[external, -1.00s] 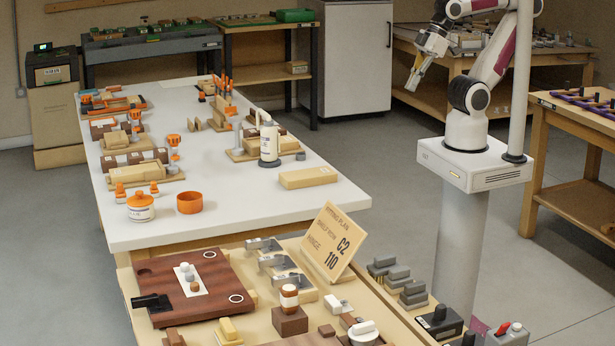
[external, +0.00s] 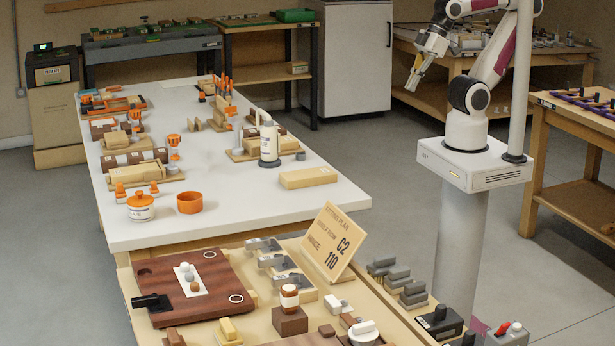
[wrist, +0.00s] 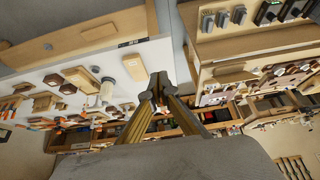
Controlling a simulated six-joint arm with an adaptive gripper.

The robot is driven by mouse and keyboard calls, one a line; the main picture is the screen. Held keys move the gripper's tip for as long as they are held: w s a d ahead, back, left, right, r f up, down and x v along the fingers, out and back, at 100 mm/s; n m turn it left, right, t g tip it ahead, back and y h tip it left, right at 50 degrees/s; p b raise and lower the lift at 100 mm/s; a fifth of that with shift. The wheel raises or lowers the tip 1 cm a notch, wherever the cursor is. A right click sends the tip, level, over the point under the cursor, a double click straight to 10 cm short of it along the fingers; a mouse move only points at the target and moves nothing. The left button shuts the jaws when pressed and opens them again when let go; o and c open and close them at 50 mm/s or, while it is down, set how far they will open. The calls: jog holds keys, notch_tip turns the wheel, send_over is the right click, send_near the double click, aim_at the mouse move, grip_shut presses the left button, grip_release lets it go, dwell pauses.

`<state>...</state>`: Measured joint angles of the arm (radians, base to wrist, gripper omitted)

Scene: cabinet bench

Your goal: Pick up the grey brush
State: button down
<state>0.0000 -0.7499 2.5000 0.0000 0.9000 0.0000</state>
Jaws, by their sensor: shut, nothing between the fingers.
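My gripper (external: 413,88) hangs in the air to the right of the white-topped bench (external: 245,212), pointing down and to the left, well clear of everything on it. In the wrist view my gripper (wrist: 158,88) has its two tan fingers drawn together at the dark tips, with nothing held.
Grey blocks (external: 411,287) line the right edge of the near wooden bench, beside a tilted sign (external: 333,242). A pale post rises beside my arm.

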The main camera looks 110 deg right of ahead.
jog(key=c, duration=1.8)
grip_release()
jog(key=shift+c, duration=0.2)
